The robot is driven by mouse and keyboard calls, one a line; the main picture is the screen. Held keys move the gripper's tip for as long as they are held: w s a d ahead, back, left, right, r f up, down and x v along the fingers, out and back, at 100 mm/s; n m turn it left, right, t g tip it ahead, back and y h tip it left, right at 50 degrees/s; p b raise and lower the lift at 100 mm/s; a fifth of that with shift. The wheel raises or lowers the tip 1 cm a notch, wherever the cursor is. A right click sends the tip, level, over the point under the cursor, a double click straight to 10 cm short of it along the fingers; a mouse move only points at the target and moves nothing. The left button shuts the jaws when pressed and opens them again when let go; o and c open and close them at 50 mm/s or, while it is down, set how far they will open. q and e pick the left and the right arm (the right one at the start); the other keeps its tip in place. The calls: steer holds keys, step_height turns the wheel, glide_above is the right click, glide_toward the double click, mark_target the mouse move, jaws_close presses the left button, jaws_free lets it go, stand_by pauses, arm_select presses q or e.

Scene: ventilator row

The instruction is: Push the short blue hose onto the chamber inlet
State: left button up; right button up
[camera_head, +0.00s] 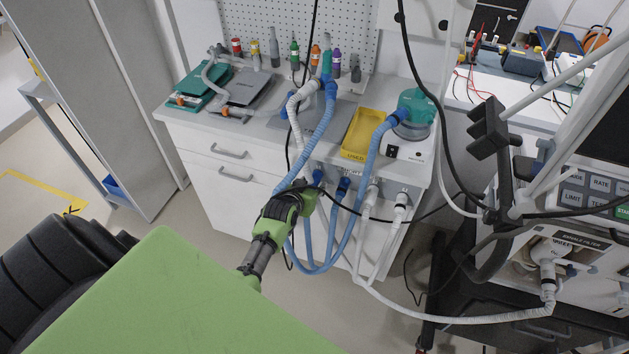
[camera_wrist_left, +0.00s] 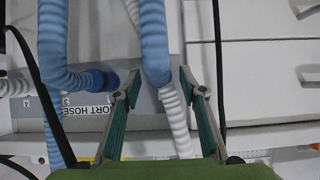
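The humidifier chamber (camera_head: 415,105), a teal dome on a white base, stands at the right end of the bench. A blue hose (camera_head: 376,138) ends in a blue cuff at its left side; the exact joint is too small to tell. Several blue and white corrugated hoses hang at the bench front. My left gripper (camera_head: 308,189) is among them, below the bench edge. In the left wrist view its fingers (camera_wrist_left: 161,78) are apart, with a blue hose (camera_wrist_left: 154,40) and a white hose (camera_wrist_left: 174,120) showing in the gap. My right gripper is out of view.
A yellow tray (camera_head: 362,134) sits left of the chamber. Coloured bottles (camera_head: 295,55) line the bench back. A grey panel in the left wrist view bears a partly hidden hose label (camera_wrist_left: 84,110). A ventilator (camera_head: 580,235) stands at right, with a white hose (camera_head: 455,318) looping low before it.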

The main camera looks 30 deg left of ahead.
arm_select(q)
steer(key=shift+c, duration=0.3)
jaws_close()
steer(key=shift+s+d+f, duration=0.1)
steer(key=shift+f, duration=0.05)
steer(key=shift+s, duration=0.1)
steer(key=shift+s+d+r+p, duration=0.1)
steer(key=shift+s+r+p, duration=0.1)
steer(key=shift+s+p, duration=0.25)
steer(key=shift+s+d+p, duration=0.25)
steer(key=shift+s+p, duration=0.4)
steer(key=shift+s, duration=0.35)
steer(key=shift+s+d+p, duration=0.2)
steer(key=shift+s+p, duration=0.45)
steer(key=shift+s, duration=0.3)
